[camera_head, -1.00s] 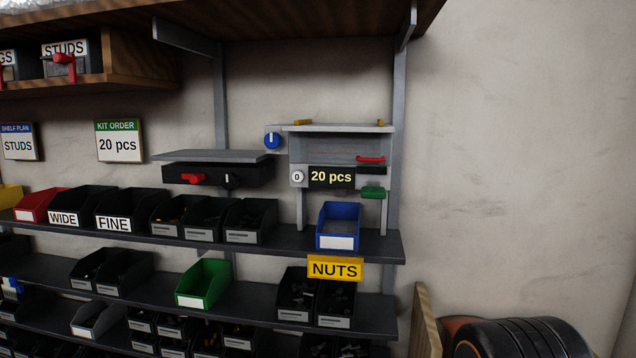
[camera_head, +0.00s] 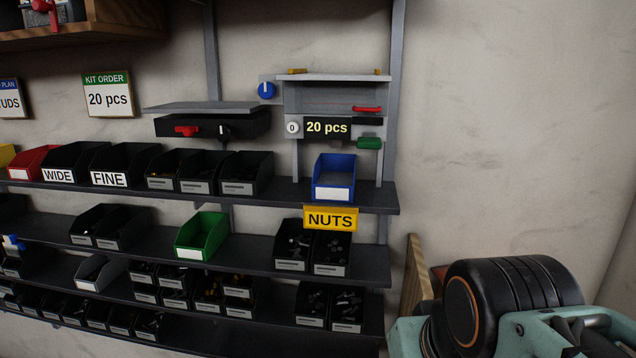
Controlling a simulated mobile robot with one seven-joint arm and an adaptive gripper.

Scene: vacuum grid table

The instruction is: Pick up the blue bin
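The blue bin (camera_head: 320,185) stands upright on the right end of the upper dark shelf (camera_head: 375,199). It has an open top and a blank white label on its front. Its floor is only partly visible, and I see no contents in it. It sits below the grey counting unit (camera_head: 346,98) with the "20 pcs" display, in front of the unit's legs. A yellow NUTS sign (camera_head: 331,218) hangs on the shelf edge just below it. My gripper's fingers do not show, and nothing touches the bin.
Black bins (camera_head: 247,174) stand left of the blue bin, with a gap between. A green bin (camera_head: 202,235) and more black bins fill the lower shelves. Teal and black machinery (camera_head: 515,310), seemingly my arm, fills the lower right by a wooden board (camera_head: 418,283). The wall at right is bare.

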